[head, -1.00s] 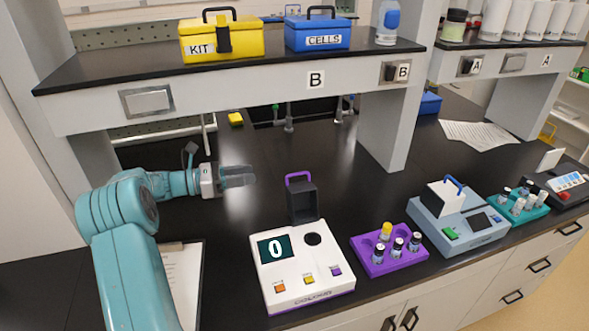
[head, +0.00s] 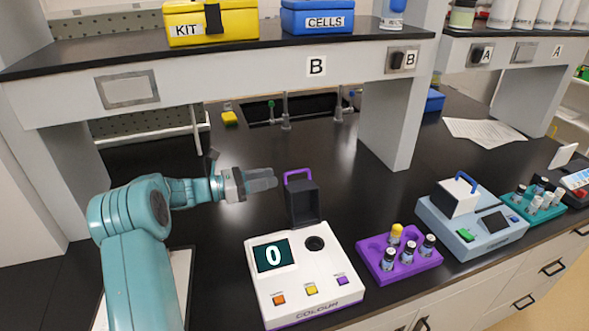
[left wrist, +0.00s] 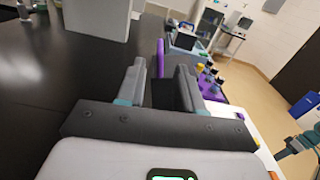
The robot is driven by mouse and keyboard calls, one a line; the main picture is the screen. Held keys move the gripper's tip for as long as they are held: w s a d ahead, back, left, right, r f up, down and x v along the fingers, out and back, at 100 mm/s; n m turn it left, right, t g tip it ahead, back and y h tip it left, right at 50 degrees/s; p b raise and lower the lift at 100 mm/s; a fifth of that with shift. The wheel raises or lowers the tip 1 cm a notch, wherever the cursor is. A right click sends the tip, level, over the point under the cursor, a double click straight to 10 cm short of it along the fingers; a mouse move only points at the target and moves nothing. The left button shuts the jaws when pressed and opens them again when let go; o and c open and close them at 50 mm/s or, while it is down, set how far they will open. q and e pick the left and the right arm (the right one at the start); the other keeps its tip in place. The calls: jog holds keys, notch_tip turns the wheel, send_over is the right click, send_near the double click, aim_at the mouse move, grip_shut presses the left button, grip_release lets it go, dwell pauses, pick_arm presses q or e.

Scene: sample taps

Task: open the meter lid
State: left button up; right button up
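The meter is a white box (head: 304,278) with a screen reading 0, coloured buttons and a round dark well in its top. Its dark lid (head: 302,203) stands upright behind the well, with a purple handle (head: 298,176) on top. My left gripper (head: 276,180) is just left of the lid, level with its upper part, and looks apart from it. In the left wrist view the two fingers (left wrist: 161,88) are spread with a gap. The purple handle (left wrist: 160,58) shows beyond that gap. A teal arm part of mine at the right edge there probably carries my right gripper (left wrist: 279,155), too small to read.
A purple rack (head: 371,257) with several vials stands right of the meter, and a blue-grey device (head: 470,240) stands farther right. A shelf with a yellow kit box (head: 235,22) hangs above. A shelf support (head: 391,125) rises behind.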

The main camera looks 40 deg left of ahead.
aim_at(293, 173)
pick_arm(q)
jog(key=p+x, duration=0.1)
jog(key=x, duration=0.6)
jog(key=shift+w+d+r+p, duration=0.1)
jog(key=shift+w+r+p, duration=0.1)
jog(key=shift+p, duration=0.15)
jog(key=shift+w+f, duration=0.2)
jog(key=shift+w, duration=0.1)
jog(key=shift+s+r, duration=0.15)
jog(key=shift+s, duration=0.15)
jog(key=shift+w+d, duration=0.1)
jog(key=shift+w, duration=0.05)
grip_shut()
